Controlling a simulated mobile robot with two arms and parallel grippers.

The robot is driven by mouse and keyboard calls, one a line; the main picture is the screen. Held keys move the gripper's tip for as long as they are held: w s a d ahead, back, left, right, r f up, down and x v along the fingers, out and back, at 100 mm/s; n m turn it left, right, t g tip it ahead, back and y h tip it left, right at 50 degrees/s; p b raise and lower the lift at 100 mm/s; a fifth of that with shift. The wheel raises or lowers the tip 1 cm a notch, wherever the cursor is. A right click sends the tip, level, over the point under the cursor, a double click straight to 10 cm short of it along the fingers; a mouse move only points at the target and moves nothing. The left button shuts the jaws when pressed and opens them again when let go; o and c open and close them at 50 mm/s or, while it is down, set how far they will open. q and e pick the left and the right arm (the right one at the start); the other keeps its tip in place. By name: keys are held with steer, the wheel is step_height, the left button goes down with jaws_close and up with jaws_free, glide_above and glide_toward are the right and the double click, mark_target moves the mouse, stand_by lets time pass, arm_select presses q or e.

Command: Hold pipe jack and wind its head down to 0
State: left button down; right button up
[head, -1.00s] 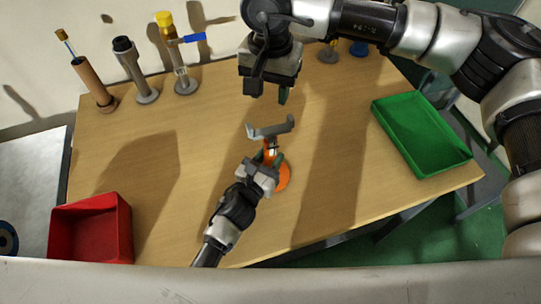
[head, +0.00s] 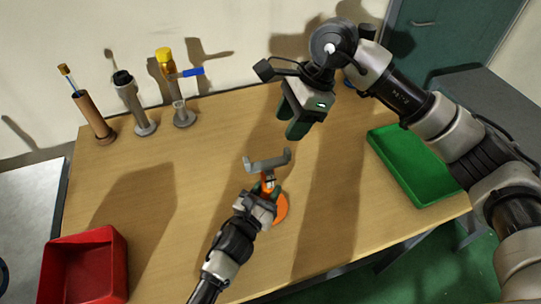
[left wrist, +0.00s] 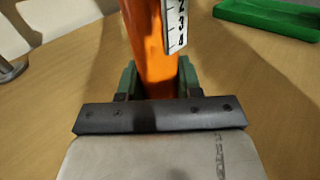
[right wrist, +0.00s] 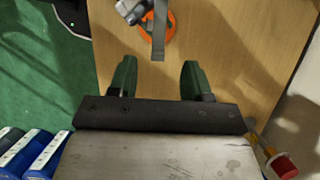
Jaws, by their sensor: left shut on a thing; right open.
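The pipe jack stands upright on the table, with an orange round base (head: 281,208), an orange post and a grey forked head (head: 267,163) on top. My left gripper (head: 266,190) is shut on the orange post below the head. The left wrist view shows the orange post (left wrist: 148,45) between the green fingers, with a numbered white scale (left wrist: 175,22) on it; the lowest figure visible is 4. My right gripper (head: 296,127) is open and empty, above and behind the head to the right. In the right wrist view the jack's head (right wrist: 159,35) lies beyond the open fingers.
A red bin (head: 86,264) stands at the front left and a green tray (head: 415,165) at the right. Several lab pieces, including a yellow-capped one (head: 168,62), stand along the back left. The table (head: 215,165) around the jack is mostly clear.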

mark_target(268, 163)
steer(key=x, duration=1)
steer(key=shift+s+a+f, duration=0.1)
steer(key=shift+a+f, duration=0.05)
steer(key=shift+f, duration=0.15)
jaws_close()
steer(key=shift+m, duration=0.4)
